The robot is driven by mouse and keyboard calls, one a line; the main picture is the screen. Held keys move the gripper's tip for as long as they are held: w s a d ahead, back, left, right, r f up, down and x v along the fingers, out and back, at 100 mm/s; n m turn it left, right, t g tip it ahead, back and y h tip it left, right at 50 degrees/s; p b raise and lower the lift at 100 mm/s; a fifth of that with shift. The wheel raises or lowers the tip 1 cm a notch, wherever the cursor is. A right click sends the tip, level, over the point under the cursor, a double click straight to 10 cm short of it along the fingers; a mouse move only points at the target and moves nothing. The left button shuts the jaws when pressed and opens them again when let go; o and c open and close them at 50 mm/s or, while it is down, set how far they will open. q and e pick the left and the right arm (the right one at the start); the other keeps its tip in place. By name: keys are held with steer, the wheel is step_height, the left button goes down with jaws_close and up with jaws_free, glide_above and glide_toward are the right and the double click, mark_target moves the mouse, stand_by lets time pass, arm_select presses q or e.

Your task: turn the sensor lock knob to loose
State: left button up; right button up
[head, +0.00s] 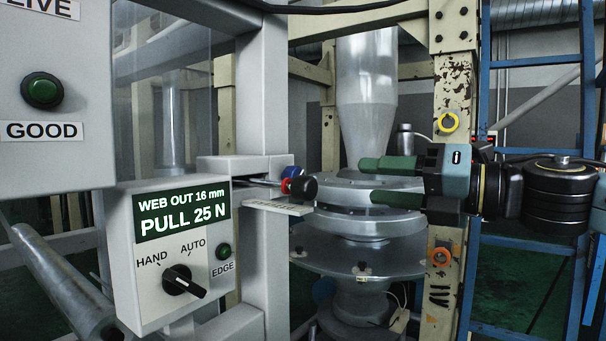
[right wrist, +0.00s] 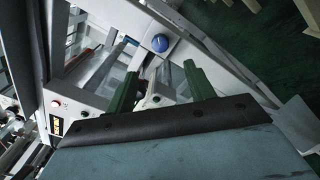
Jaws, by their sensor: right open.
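A blue knob (head: 291,173) sits on the sensor bracket (head: 243,167) at the grey upright. In the right wrist view the blue knob (right wrist: 160,43) shows from above, round, with a small pale mark. A black knob (head: 303,187) with a red part behind it sticks out just in front. No readable label tells me which is the lock knob. My right gripper (head: 368,180) is open and empty, its green fingers pointing left, to the right of both knobs and apart from them. In the right wrist view the blue knob lies beyond the gap between the fingertips (right wrist: 160,70).
A control box (head: 146,287) with a HAND/AUTO switch (head: 182,281) and a green EDGE button (head: 224,251) stands lower left. Its display reads WEB OUT 16 mm, PULL 25 N. The round metal die (head: 365,224) stands behind my fingers. A grey panel (head: 60,155) fills the upper left.

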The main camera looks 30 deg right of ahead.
steer(key=p, duration=0.3)
glide_toward(291, 177)
steer(key=w, duration=0.3)
steer(key=p+x, duration=0.1)
steer(key=x, duration=0.5)
steer(key=shift+w+d+p, duration=0.2)
steer(key=shift+w+p, duration=0.05)
steer(key=shift+p, duration=0.05)
stand_by(0.3)
steer(key=shift+c, duration=0.4)
steer(key=c, duration=0.9)
